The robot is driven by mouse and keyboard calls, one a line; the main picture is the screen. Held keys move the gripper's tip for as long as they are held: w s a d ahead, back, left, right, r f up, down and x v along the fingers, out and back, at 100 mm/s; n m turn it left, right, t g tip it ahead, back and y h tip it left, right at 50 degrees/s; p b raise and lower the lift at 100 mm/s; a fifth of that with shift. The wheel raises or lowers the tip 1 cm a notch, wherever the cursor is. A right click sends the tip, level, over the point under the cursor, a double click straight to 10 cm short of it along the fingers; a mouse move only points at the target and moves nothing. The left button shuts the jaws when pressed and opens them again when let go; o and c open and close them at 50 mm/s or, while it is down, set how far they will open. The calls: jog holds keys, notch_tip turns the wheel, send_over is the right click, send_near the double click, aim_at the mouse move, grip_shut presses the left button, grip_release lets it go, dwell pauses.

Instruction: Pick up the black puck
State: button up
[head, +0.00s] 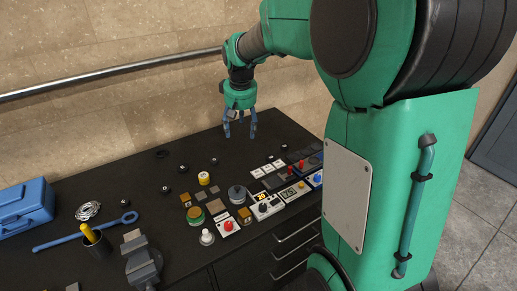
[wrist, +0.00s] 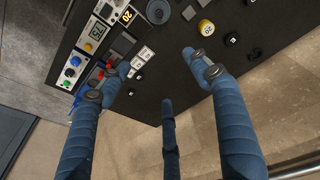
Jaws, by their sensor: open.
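Several small black round pieces with pale marks lie on the dark bench top, among them one at the back (head: 183,168), one further right (head: 214,161) and one further left (head: 165,189). I cannot tell which is the black puck. In the wrist view such pieces (wrist: 231,39) lie at the upper right, outside my fingers. My gripper (head: 240,134) is open and empty, pointing down above the back part of the bench, right of these pieces. In the wrist view its three blue fingers (wrist: 160,78) are spread, with bench edge and floor between and below them.
A blue toolbox (head: 24,208), blue wrench (head: 85,232) and vise (head: 143,262) are at left. A wall rail (head: 110,75) runs behind.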

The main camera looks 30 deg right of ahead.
jog(key=w+d+f+g+p, duration=0.1)
jog(key=w+d+f+p, duration=0.55)
jog(key=w+d, duration=0.5)
jog(key=w+d+f+p, duration=0.2)
jog(key=d+f, duration=0.4)
jog(key=f, duration=0.1)
jog(key=w+d+f+g+p, duration=0.1)
jog(key=w+d+f+p, duration=0.1)
jog(key=d+f, duration=0.4)
notch_tip(320, 180, down, 2)
jog(key=shift+d+f+p, duration=0.1)
jog(key=shift+d+p, duration=0.15)
jog(key=shift+p, duration=0.3)
jog(key=shift+f, duration=0.1)
send_over(270, 157)
notch_tip(270, 157, down, 8)
jog(key=shift+s+a+f+p, duration=0.1)
jog(key=shift+a+f+p, duration=0.05)
jog(key=shift+p, duration=0.25)
jog(key=shift+f, duration=0.15)
